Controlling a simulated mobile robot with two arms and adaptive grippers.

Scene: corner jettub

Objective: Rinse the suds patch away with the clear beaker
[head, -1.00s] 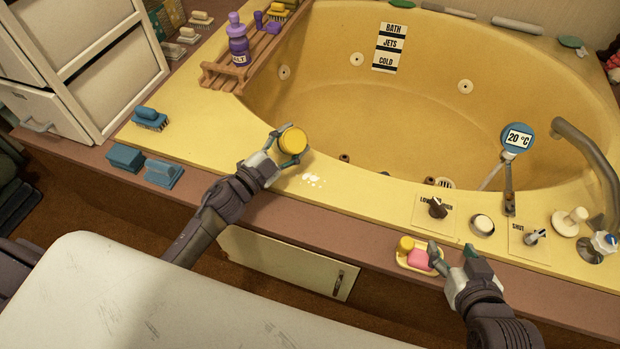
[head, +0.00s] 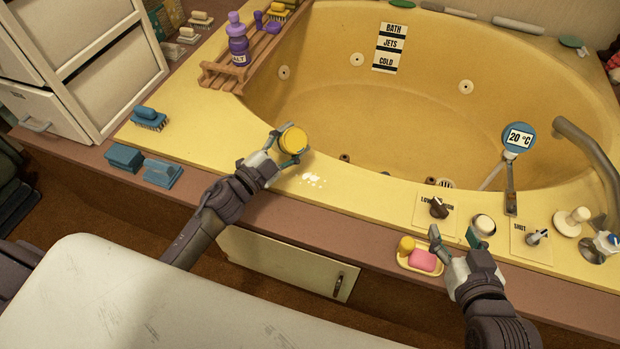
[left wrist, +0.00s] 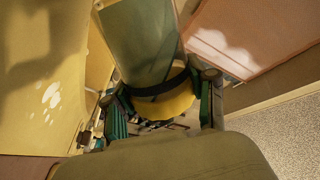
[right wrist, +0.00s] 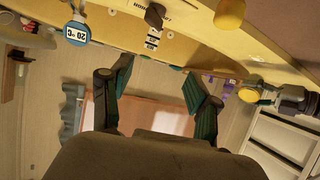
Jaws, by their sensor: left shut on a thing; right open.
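The suds patch (head: 312,180) is a small cluster of white spots on the yellow tub deck, near its front edge. It also shows in the left wrist view (left wrist: 50,95). My left gripper (head: 288,150) is shut around a beaker-like cylinder (head: 293,139), just up and left of the suds, by the tub's inner rim. The cylinder looks yellow in the head view; in the left wrist view it has a greenish body (left wrist: 145,45), a dark band and a yellow end. I cannot tell whether it holds water. My right gripper (head: 454,236) is open and empty beside the soap dish.
The soap dish (head: 420,265) holds yellow and pink pieces. Knobs (head: 438,207), a 20 °C gauge (head: 517,139) and a curved spout (head: 590,155) stand at right.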

